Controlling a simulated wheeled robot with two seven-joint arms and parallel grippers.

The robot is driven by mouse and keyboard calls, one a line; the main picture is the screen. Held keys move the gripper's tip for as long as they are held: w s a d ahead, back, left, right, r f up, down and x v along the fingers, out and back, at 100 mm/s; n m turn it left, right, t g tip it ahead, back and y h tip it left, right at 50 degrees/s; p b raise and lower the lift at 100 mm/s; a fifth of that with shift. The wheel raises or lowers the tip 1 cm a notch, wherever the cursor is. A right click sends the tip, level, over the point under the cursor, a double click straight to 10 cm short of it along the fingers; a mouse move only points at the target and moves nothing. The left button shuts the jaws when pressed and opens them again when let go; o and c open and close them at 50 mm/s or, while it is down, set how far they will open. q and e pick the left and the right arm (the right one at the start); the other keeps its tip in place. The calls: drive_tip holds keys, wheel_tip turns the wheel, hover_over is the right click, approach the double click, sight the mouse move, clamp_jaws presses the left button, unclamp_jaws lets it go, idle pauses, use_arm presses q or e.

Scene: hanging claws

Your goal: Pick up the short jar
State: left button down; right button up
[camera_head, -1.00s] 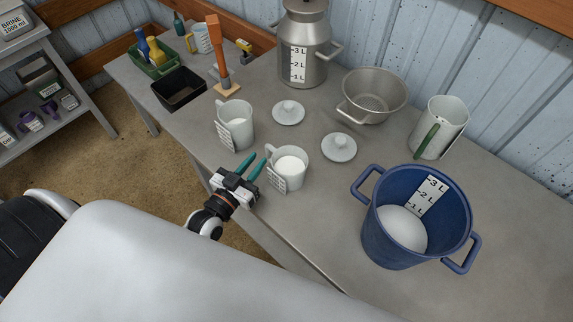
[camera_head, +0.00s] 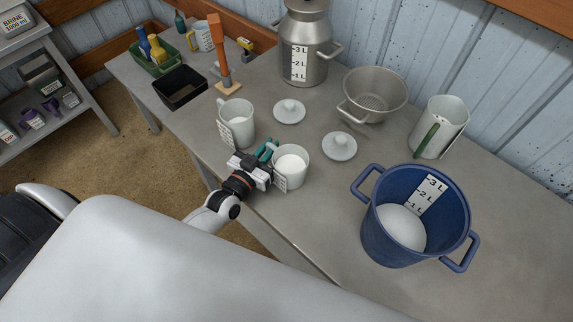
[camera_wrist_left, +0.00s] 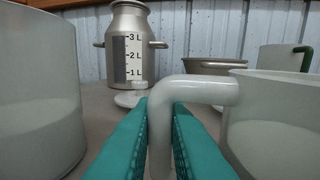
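The short jar (camera_head: 299,178) is a pale grey mug-like jar with white contents and a label plate on its side. It stands upright on the grey table (camera_head: 330,215). My left gripper (camera_head: 266,151) is at its handle, with the teal fingers on either side. In the left wrist view the fingers (camera_wrist_left: 161,135) close against the upright bar of the handle (camera_wrist_left: 192,91), and the short jar (camera_wrist_left: 275,125) is at the right. The far side of the handle's grip is partly hidden. My right gripper is not in view.
A taller jar (camera_head: 240,130) stands just left of my gripper, also in the wrist view (camera_wrist_left: 38,95). Two lids (camera_head: 340,148) lie behind. A blue pot (camera_head: 385,235), steel colander (camera_head: 374,95), milk can (camera_head: 305,55) and pitcher (camera_head: 440,125) stand around.

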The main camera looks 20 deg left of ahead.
use_arm(q)
drive_tip(key=shift+r, duration=0.2)
drive_tip(key=shift+r+p, duration=0.75)
drive_tip(key=shift+r, duration=4.05)
drive_tip(key=c, duration=2.1)
unclamp_jaws()
clamp_jaws()
